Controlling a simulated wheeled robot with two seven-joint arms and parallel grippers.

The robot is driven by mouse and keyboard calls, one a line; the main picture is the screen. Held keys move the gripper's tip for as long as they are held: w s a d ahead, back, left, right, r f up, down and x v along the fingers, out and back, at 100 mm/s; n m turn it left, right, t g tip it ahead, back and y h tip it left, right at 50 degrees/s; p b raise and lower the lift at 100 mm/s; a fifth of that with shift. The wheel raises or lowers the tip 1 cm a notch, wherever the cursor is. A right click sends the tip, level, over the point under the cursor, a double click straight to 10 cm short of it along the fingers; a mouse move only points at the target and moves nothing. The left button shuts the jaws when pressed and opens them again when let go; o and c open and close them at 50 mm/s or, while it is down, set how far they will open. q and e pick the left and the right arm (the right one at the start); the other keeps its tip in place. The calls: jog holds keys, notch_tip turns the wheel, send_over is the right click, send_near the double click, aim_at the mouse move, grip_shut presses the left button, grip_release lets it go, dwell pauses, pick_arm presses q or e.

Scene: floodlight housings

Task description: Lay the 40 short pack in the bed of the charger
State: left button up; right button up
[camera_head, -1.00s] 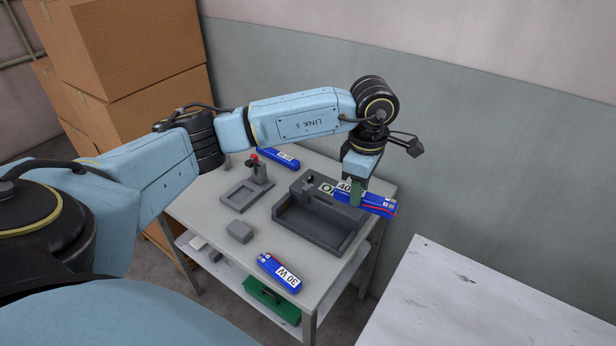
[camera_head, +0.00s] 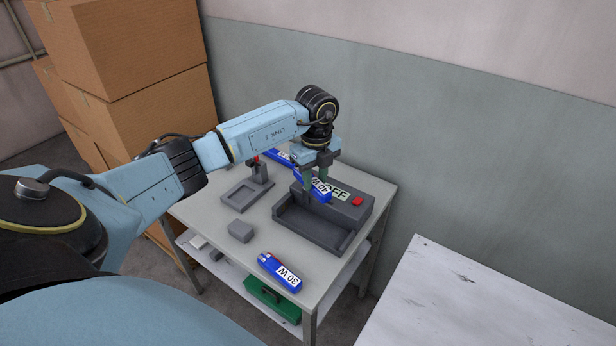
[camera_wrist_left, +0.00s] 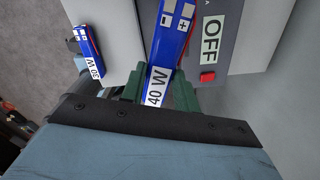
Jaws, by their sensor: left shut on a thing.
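My left gripper (camera_head: 316,186) is shut on a blue pack (camera_head: 323,194) labelled 40 W, with white and red marks. It holds the pack tilted above the back left part of the dark grey charger (camera_head: 356,222). The charger has a long trough-like bed (camera_head: 309,231) at its front, which looks empty, and an OFF label and red button on its raised back. In the left wrist view, the pack (camera_wrist_left: 168,52) runs out from between the green fingers (camera_wrist_left: 155,92), beside the OFF panel (camera_wrist_left: 212,40). My right gripper is not in view.
A blue 30 W pack (camera_head: 280,272) lies near the table's front edge. Another blue pack (camera_head: 279,157) lies at the back, partly hidden by my arm. A grey stand (camera_head: 240,194) and small grey block (camera_head: 240,231) are left of the charger. A white table (camera_head: 470,305) stands at right.

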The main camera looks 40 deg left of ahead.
pick_arm(q)
jog(key=a+n, duration=0.1)
jog(key=n, duration=0.1)
jog(key=a+f+n, duration=0.1)
jog(key=n, duration=0.1)
jog(key=shift+s, duration=0.2)
jog(key=shift+r, duration=0.1)
jog(key=shift+d+f+b, duration=0.1)
jog(key=shift+f+b, duration=2.55)
jog(key=shift+f, duration=2.45)
jog(key=shift+f+b, duration=0.8)
jog(key=shift+f, duration=0.7)
jog(key=o, duration=1.2)
